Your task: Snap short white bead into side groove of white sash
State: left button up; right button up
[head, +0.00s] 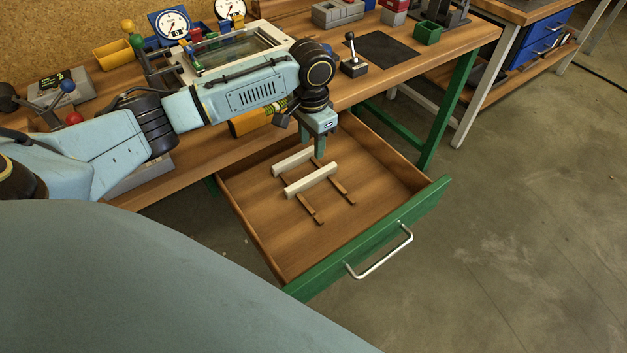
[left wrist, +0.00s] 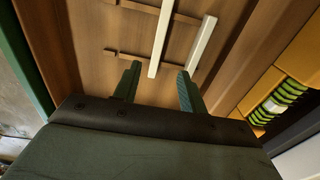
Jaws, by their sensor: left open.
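Two white beads lie across thin wooden strips in the open drawer. The farther one, seemingly the short bead (head: 292,162), looks shorter than the nearer bead (head: 311,181). In the left wrist view the short bead (left wrist: 202,42) is at the right finger's tip, and the longer bead (left wrist: 161,38) lies ahead of the gap between the fingers. My left gripper (head: 320,148) is open and empty, pointing down over the drawer near the beads' far ends. The white sash (head: 270,37) lies on the bench, partly hidden by my left arm; its side groove cannot be made out. My right gripper is out of view.
The drawer (head: 386,231) has raised walls and a green front with a metal handle. The bench edge runs close behind the gripper. A joystick box (head: 354,66), a dark mat (head: 383,49) and a green bin (head: 427,33) stand on the bench. The drawer's right part is clear.

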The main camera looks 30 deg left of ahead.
pick_arm(q)
send_over(311, 176)
jog(key=f+b, duration=0.1)
jog(key=f, duration=0.4)
jog(key=shift+w, duration=0.2)
jog(key=shift+f, duration=0.4)
jog(key=f+b, duration=0.1)
jog(key=f, duration=0.4)
jog(key=shift+s+b, duration=0.2)
jog(key=shift+b, duration=0.15)
jog(key=c, duration=0.7)
grip_shut()
pick_arm(e)
jog(key=d+f, duration=0.1)
jog(key=w+d+f, duration=0.1)
jog(key=d, duration=0.1)
jog(key=shift+d+f, duration=0.2)
jog(key=shift+f, duration=0.2)
